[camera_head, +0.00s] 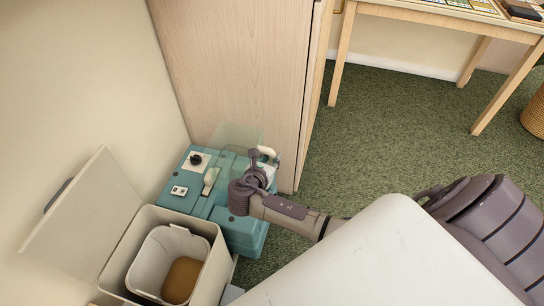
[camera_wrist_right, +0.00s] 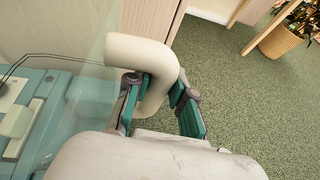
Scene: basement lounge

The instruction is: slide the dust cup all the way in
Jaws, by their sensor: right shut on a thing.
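The dust cup (camera_head: 237,137) is a clear, greenish box with a cream handle. It shows at the back of a teal machine (camera_head: 222,213) on the floor, and its clear part stands above the machine's top. How deep it sits is hard to tell. My right gripper (camera_head: 262,163) is shut on the cup's handle (camera_head: 268,151). In the right wrist view the curved cream handle (camera_wrist_right: 150,58) runs between the teal-padded fingers of my right gripper (camera_wrist_right: 160,103), and the clear wall of the cup (camera_wrist_right: 92,75) is to its left. My left gripper is out of view.
A cream bin (camera_head: 214,232) with its lid (camera_head: 88,212) open stands in front of the machine, near the left wall. A wooden cabinet (camera_head: 235,75) rises behind the machine. A wooden table (camera_head: 440,13) stands at the upper right. Green carpet (camera_head: 395,120) is clear between.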

